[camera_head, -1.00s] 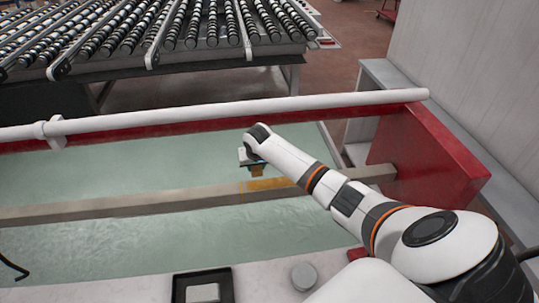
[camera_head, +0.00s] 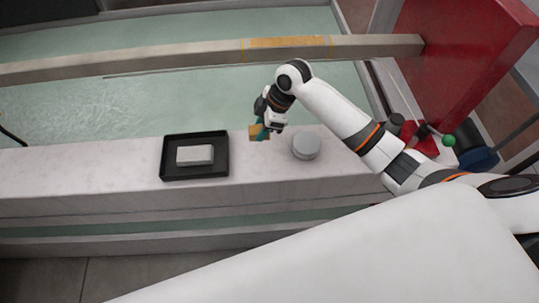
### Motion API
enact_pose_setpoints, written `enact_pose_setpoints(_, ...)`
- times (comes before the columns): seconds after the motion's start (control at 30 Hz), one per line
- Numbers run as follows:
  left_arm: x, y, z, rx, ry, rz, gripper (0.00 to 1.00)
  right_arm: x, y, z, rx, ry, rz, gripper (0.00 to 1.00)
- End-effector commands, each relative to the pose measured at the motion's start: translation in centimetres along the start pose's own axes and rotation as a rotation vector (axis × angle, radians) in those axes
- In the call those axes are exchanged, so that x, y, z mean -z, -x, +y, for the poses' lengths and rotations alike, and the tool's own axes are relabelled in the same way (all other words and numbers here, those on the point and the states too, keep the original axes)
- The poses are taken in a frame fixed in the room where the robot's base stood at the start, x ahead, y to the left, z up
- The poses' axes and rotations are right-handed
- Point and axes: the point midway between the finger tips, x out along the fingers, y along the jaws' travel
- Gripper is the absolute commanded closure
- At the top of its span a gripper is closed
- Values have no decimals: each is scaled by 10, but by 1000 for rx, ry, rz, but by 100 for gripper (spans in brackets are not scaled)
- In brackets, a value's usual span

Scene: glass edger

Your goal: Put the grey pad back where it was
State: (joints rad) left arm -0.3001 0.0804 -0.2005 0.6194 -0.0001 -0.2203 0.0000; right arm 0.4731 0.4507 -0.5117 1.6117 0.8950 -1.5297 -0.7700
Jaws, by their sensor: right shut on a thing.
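A light grey block-shaped pad (camera_head: 195,155) lies flat in a shallow black tray (camera_head: 166,160) on the pale ledge. My right gripper (camera_head: 263,133) points down over the ledge, to the right of the tray, apart from the grey pad. It is shut on a small tan block (camera_head: 254,131). A teal part shows beside the tan block; I cannot tell whether it belongs to the gripper or to the held thing. Whether the tan block touches the ledge is unclear. My left gripper is not in view.
A round grey puck (camera_head: 306,146) stands on the ledge (camera_head: 80,179) just right of the gripper. Behind lies a greenish water basin (camera_head: 180,105), crossed by a beam (camera_head: 140,62) with a yellow-tan patch (camera_head: 288,42). A green knob (camera_head: 448,140) and red wall (camera_head: 455,60) stand at right.

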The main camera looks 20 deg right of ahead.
Motion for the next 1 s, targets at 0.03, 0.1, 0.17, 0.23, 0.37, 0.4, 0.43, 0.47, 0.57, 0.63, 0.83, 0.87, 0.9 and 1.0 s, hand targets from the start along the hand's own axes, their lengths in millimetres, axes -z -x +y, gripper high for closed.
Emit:
enact_pose_setpoints(0.03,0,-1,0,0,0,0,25,4,-10,2,-7,1,2,83)
enact_pose_setpoints(0.1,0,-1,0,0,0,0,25,10,-23,2,-7,2,4,83)
enact_pose_setpoints(0.17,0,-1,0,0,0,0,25,14,-33,2,-7,2,3,83)
enact_pose_setpoints(0.23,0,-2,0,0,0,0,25,18,-42,2,-6,1,3,83)
enact_pose_setpoints(0.37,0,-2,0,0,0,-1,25,22,-51,1,-3,3,3,83)
enact_pose_setpoints(0.4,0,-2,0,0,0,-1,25,23,-54,1,-4,2,4,83)
enact_pose_setpoints(0.43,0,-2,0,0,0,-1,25,24,-56,1,-4,1,4,83)
enact_pose_setpoints(0.47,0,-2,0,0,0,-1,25,25,-59,2,-4,0,4,83)
enact_pose_setpoints(0.57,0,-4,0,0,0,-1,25,31,-73,2,-5,0,3,83)
enact_pose_setpoints(0.63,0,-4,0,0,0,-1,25,35,-82,2,-5,-1,3,83)
enact_pose_setpoints(0.83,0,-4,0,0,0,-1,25,36,-85,1,-1,2,3,83)
enact_pose_setpoints(0.87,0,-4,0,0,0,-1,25,36,-85,1,-1,2,3,83)
enact_pose_setpoints(0.9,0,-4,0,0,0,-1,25,36,-85,1,-1,2,3,83)
enact_pose_setpoints(1.0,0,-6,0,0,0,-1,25,37,-88,1,-1,1,4,83)
